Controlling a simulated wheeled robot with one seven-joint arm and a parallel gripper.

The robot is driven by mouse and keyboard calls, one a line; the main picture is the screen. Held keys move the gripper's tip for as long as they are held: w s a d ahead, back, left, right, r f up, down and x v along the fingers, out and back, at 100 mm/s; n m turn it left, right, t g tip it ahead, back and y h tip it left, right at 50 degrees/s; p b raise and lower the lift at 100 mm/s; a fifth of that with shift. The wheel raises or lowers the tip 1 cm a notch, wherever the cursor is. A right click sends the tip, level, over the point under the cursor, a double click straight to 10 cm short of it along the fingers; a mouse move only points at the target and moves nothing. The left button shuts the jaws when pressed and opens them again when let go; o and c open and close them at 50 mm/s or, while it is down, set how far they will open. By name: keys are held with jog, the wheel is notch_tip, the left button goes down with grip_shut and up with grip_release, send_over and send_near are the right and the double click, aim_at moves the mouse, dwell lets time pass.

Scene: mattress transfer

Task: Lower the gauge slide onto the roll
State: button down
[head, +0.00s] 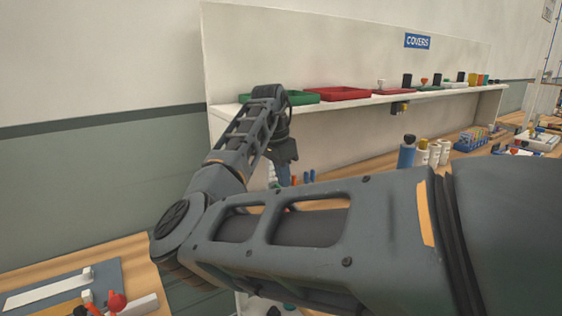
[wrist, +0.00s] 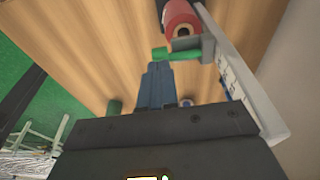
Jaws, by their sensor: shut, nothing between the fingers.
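In the wrist view a red roll (wrist: 178,18) lies at the top on the wooden surface, with a dark hole in its near end. Beside it on the right runs a white gauge post (wrist: 238,72) with scale marks. A green slide (wrist: 187,52) reaches left from the post, just below the roll in the picture; I cannot tell whether they touch. My gripper (wrist: 158,68) is shut and empty, its fingertips close under the slide's green end; contact is unclear. In the head view my gripper (head: 284,172) is partly hidden by my arm, and I cannot make out the roll or gauge.
A shelf (head: 390,97) carries green (head: 292,98) and red (head: 340,94) trays and several small items. Bottles (head: 407,152) and a blue rack (head: 472,140) stand on the wooden bench at right. A green cylinder (wrist: 114,107) is left of my fingers in the wrist view.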

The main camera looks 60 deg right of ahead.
jog(key=shift+f, duration=0.4)
jog(key=shift+f, duration=0.1)
notch_tip(320, 180, down, 4)
jog(key=shift+r+b, duration=0.1)
jog(key=shift+b, duration=0.45)
jog(key=shift+r+p, duration=0.65)
jog(key=shift+p, duration=0.05)
notch_tip(320, 180, up, 12)
jog(key=w+a, duration=0.1)
jog(key=a, duration=0.1)
jog(key=shift+w+r+p, duration=0.2)
jog(key=shift+p, duration=0.25)
jog(key=shift+a, duration=0.1)
